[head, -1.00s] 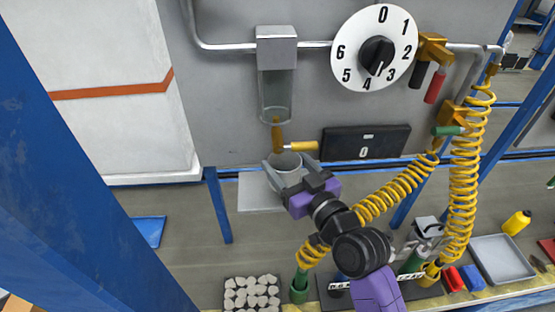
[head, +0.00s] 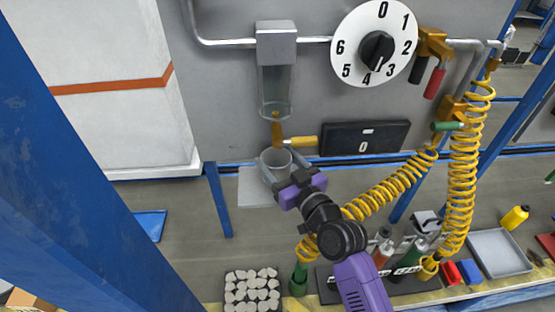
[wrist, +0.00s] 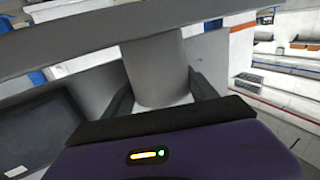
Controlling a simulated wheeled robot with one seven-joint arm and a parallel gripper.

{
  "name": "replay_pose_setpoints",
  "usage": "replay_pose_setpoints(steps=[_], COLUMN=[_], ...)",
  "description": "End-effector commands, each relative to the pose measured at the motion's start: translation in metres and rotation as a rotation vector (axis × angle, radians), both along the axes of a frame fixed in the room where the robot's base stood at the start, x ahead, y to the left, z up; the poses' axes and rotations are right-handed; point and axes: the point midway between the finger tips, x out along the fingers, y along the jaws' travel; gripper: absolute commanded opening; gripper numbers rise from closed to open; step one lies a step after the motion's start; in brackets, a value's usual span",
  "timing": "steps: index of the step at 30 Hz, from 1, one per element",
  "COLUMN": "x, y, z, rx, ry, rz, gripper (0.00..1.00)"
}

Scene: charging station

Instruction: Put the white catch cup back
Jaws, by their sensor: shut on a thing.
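The clear tube (head: 275,92) and tap handle (head: 304,141) hang just above. A black display reading 0 (head: 364,140) is to the right. Coiled yellow hoses (head: 400,185) hang beside my arm. A blue post (head: 217,202) stands left. A tray of pale stones (head: 252,290) lies below.

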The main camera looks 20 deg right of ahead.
Motion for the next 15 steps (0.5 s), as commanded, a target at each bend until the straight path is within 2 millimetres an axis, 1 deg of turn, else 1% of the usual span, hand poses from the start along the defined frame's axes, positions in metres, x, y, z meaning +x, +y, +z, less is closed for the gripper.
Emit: replay_pose_setpoints(steps=[1, 2, 3, 15], x=[0.0, 0.0001, 0.0, -0.0019], y=[0.0, 0.0, 0.0, -0.0003], z=[-0.0018, -0.0007, -0.0006, 0.0025], rx=[0.0, 0.0, 0.0, 0.0], ry=[0.0, 0.0, 0.0, 0.0], rz=[0.0, 0.0, 0.0, 0.0], gripper=[0.69, 0.74, 0.76, 0.76])
